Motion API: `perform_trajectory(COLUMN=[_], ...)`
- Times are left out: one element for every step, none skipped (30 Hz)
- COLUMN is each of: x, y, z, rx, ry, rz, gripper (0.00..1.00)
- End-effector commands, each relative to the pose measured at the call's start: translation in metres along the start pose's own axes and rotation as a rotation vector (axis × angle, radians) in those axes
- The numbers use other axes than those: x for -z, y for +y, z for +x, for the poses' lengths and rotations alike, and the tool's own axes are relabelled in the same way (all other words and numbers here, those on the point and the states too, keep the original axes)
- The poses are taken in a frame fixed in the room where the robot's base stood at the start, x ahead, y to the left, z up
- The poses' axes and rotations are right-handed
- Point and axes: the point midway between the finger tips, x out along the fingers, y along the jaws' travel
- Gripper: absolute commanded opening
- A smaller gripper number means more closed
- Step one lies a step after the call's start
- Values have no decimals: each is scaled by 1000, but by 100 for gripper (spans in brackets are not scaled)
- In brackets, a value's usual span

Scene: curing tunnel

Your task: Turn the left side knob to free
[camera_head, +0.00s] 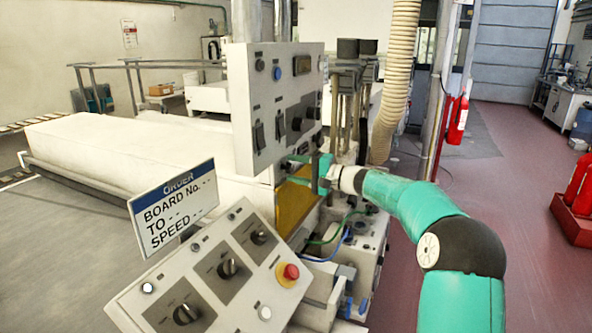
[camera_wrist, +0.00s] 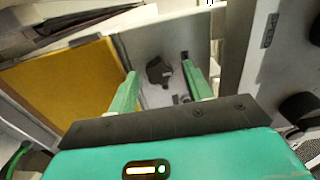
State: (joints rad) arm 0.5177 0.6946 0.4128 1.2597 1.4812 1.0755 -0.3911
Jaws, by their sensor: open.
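A dark knob (camera_wrist: 159,70) sits on a pale side panel (camera_wrist: 195,38) in the wrist view, beyond and between the fingertips of my gripper (camera_wrist: 160,73). The two green fingers are apart, one on each side of the knob in the picture. I cannot tell whether either finger touches it. I cannot read the knob's setting or a label for it. The knob is hidden there.
The upright control box (camera_head: 280,105) stands close to my gripper. A sloped console (camera_head: 215,285) with several dark knobs and a red button (camera_head: 291,271) is in front. An order sign (camera_head: 173,205) stands above it. Cables hang below my gripper. Open floor (camera_head: 525,200) lies right.

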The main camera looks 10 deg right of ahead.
Motion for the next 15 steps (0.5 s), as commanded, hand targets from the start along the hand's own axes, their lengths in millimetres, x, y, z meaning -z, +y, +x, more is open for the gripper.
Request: perform_trajectory(x=[0, 0, 1, 1, 1, 1, 1, 1, 1, 1, 1, 1, 1, 1, 1], y=[0, 0, 0, 0, 0, -1, 0, 0, 0, 0, 0, -1, 0, 0, 0], z=[-4, -6, -11, -16, -21, -28, -35, -41, -50, -57, -64, -73, -80, -86, -95], rx=[0, 0, -1, -1, -1, -1, -1, -1, -1, -1, -1, -1, -1, -1, -1], ry=[1, 2, 3, 4, 4, 4, 5, 5, 5, 5, 5, 5, 5, 5, 4], rz=[0, 0, 0, 0, 0, 0, 0, 0, 0, 0, -1, -1, -1, 0, -1], gripper=[50, 50, 50, 50, 50, 50, 50, 50, 50, 50, 50, 50, 50, 50, 50])
